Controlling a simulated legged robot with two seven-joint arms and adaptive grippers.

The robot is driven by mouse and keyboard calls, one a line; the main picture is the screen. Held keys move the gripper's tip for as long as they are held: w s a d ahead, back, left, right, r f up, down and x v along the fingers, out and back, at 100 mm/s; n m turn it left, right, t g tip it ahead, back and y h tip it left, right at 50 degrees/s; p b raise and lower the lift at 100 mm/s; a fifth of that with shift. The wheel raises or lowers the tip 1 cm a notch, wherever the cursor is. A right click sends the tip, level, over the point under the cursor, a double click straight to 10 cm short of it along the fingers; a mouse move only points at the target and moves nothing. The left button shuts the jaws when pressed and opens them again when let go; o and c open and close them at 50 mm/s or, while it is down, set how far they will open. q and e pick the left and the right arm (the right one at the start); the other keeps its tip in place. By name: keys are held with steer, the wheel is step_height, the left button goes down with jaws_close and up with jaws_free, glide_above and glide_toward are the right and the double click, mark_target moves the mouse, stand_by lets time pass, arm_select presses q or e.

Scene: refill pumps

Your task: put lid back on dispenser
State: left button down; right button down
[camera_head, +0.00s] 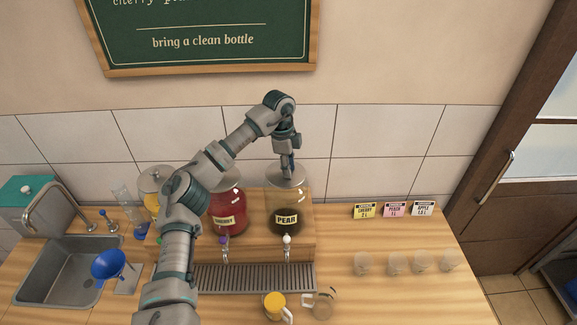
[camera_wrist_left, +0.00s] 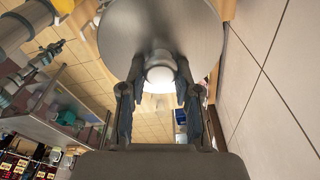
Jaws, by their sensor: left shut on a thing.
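My left gripper (camera_head: 289,164) points down above the pear dispenser (camera_head: 286,219). It is shut on the knob of a round grey lid (camera_head: 284,176). In the left wrist view the fingers (camera_wrist_left: 161,90) close on both sides of the pale knob, below the lid's disc (camera_wrist_left: 190,25). The lid is at the top of the pear dispenser, which holds dark liquid low down. I cannot tell whether the lid rests on the rim or hovers just over it. The cherry dispenser (camera_head: 229,210) with red liquid stands to the left. My right gripper does not show.
A yellow cup (camera_head: 274,306) and a clear mug (camera_head: 322,303) stand in front of the drip tray (camera_head: 255,278). Several clear cups (camera_head: 396,263) and price cards (camera_head: 394,210) are at the right. A blue funnel (camera_head: 108,265) is by the sink (camera_head: 70,270). A tiled wall is close behind.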

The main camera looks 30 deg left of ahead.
arm_select(q)
steer(key=shift+c, duration=1.3)
jaws_free()
steer(key=shift+r, duration=0.1)
steer(key=shift+r, duration=3.45)
jaws_close()
steer(key=shift+f, duration=0.25)
steer(key=shift+f+b, duration=1.65)
steer(key=shift+f, duration=0.75)
